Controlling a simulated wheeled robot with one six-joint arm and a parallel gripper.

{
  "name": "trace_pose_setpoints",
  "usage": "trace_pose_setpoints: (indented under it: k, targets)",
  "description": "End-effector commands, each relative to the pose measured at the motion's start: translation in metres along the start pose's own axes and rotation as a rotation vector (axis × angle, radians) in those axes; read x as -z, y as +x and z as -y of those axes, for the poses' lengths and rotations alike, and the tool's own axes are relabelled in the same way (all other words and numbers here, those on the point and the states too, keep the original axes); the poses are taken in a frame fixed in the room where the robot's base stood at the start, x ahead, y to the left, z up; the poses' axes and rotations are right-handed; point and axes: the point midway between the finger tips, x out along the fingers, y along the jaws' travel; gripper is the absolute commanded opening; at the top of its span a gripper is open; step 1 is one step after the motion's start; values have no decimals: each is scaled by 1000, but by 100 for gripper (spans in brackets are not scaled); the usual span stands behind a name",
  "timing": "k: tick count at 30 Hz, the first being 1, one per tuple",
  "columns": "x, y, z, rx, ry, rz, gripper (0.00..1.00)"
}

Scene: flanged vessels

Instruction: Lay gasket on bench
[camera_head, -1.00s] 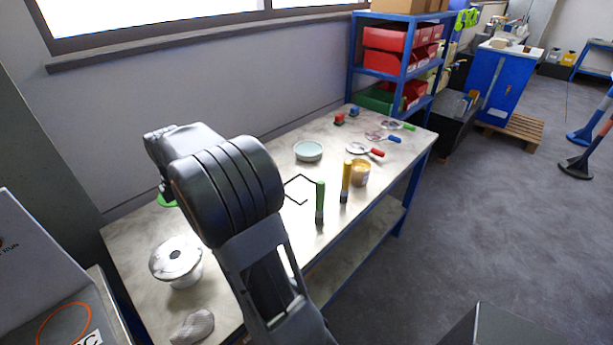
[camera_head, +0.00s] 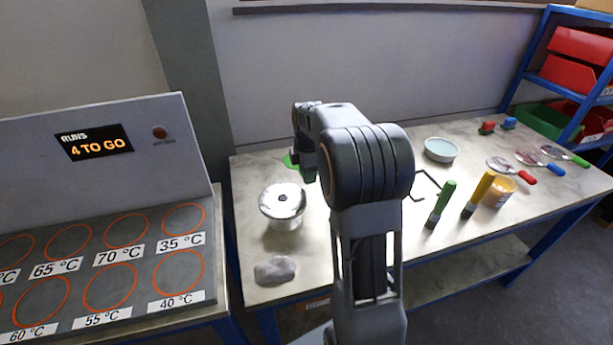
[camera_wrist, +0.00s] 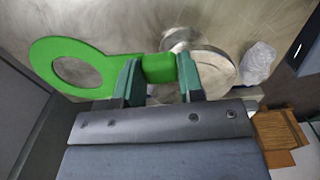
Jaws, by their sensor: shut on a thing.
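The gasket is a flat green ring with a tab (camera_wrist: 68,66); its green edge also shows in the head view (camera_head: 291,160), left of my arm. My gripper (camera_wrist: 160,72) is shut on the tab, with the ring sticking out to the left in the wrist view. The marbled bench (camera_head: 255,205) lies beneath. I cannot tell whether the gasket touches the bench. In the head view my arm hides most of the gripper.
A flanged metal vessel (camera_head: 283,208) and a crumpled grey cloth (camera_head: 275,270) stand near the gripper. A heater panel (camera_head: 100,245) is left. A round dish (camera_head: 441,150), green-handled tool (camera_head: 440,205), yellow-handled tool (camera_head: 478,194) and amber jar (camera_head: 498,191) lie right.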

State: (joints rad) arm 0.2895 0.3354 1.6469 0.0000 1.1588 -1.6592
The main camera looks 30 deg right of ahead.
Motion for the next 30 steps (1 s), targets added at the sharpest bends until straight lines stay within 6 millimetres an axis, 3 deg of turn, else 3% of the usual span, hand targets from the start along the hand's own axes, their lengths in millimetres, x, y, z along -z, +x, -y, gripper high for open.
trace_pose_setpoints:
  k: [6,12,18,26,30]
  targets:
    - [7,24,-56,4,-3,0,11]
    - [10,57,-87,3,-1,0,11]
    - [12,76,-102,1,-1,0,11]
    - [13,85,-110,0,-1,0,11]
    - [13,102,-111,4,-1,0,11]
